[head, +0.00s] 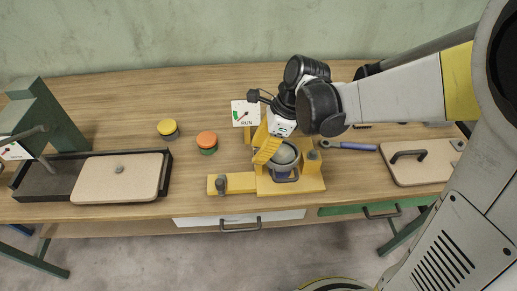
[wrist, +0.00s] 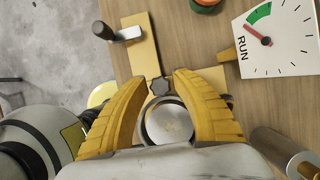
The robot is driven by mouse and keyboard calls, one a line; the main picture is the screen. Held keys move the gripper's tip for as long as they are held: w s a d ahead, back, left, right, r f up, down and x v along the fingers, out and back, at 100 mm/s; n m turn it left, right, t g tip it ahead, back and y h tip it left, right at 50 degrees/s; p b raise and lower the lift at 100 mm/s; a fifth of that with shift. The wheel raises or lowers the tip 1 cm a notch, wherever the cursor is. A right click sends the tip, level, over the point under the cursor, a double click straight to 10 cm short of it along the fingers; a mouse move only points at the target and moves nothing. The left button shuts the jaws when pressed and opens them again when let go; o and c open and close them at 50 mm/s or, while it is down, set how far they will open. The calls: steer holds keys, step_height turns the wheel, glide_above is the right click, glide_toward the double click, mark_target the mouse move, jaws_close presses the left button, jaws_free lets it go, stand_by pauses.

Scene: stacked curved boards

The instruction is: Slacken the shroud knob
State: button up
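My gripper (wrist: 160,76) is open, its two yellow ridged fingers spread apart. A dark lobed knob (wrist: 160,86), perhaps the shroud knob, shows between the fingertips in the wrist view. I see no finger touching it, but cannot judge the depth. Behind it, between the fingers, is a round grey metal part (wrist: 170,123). In the head view my gripper (head: 262,157) is over the yellow fixture (head: 297,187), beside its grey round part (head: 284,155), and hides part of it. The lobed knob cannot be made out there.
A RUN gauge (head: 246,114) stands behind the fixture. A grey handle (head: 220,185) is on the fixture's left arm. Orange (head: 207,140) and yellow (head: 168,128) buttons are left. A blue-handled tool (head: 352,146) and a handled board (head: 420,165) are right. A black tray (head: 40,182) is far left.

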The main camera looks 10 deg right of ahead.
jaws_close()
steer(key=n+g, duration=0.1)
steer(key=n, duration=0.2)
steer(key=shift+o, duration=2.4)
jaws_free()
steer(key=shift+r, duration=0.1)
steer(key=v, duration=1.1)
steer(key=shift+r, duration=0.4)
